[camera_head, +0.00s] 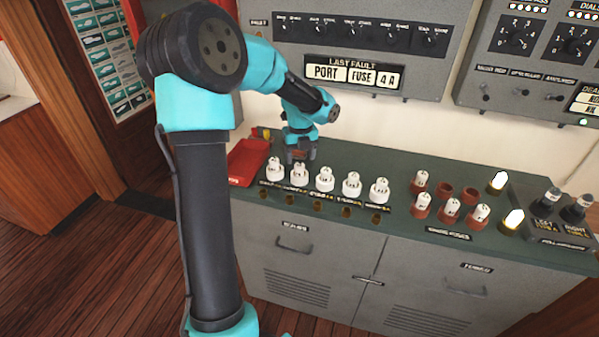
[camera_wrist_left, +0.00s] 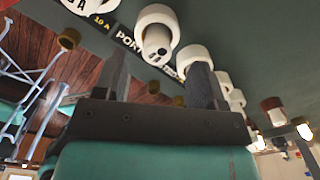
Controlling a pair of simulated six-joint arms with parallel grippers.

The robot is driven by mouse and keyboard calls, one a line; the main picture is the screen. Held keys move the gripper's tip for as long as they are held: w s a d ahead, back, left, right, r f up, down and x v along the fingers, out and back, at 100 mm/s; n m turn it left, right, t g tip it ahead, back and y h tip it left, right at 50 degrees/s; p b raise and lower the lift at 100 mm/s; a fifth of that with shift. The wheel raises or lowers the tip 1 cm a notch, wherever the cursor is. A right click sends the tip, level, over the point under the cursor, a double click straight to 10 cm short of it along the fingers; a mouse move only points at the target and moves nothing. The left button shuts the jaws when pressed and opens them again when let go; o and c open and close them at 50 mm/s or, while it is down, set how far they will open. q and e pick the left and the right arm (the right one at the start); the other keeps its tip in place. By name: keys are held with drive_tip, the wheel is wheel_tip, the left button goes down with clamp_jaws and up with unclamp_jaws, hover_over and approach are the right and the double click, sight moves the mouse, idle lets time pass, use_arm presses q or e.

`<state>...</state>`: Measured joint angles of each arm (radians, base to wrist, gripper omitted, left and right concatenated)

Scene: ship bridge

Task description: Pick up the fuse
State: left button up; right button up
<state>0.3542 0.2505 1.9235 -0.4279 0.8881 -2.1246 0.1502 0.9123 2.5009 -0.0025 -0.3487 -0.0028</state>
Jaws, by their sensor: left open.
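Several white fuses stand upright in white holders in a row on the green counter, among them a left one (camera_head: 275,168), a second one (camera_head: 300,173) and a right one (camera_head: 379,190). My left gripper (camera_head: 301,156) is open and empty, close above and behind the left end of that row. In the left wrist view its fingers (camera_wrist_left: 161,82) point at a white fuse (camera_wrist_left: 158,40) beside a label with "PORT" on it. The fingers look apart from it. My right gripper is not in view.
The wall sign (camera_head: 353,73) reads "LAST FAULT PORT FUSE 4 A". A red tray (camera_head: 247,160) lies left of the row. More white fuses stand in red holders (camera_head: 450,208) to the right. Lit lamps (camera_head: 513,219) and dark knobs (camera_head: 547,200) stand farther right.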

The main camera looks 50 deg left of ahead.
sight(299, 165)
use_arm(q)
drive_tip(key=f, duration=0.4)
drive_tip(key=shift+s+f, duration=0.2)
drive_tip(key=shift+f, duration=0.05)
drive_tip(key=c, duration=1)
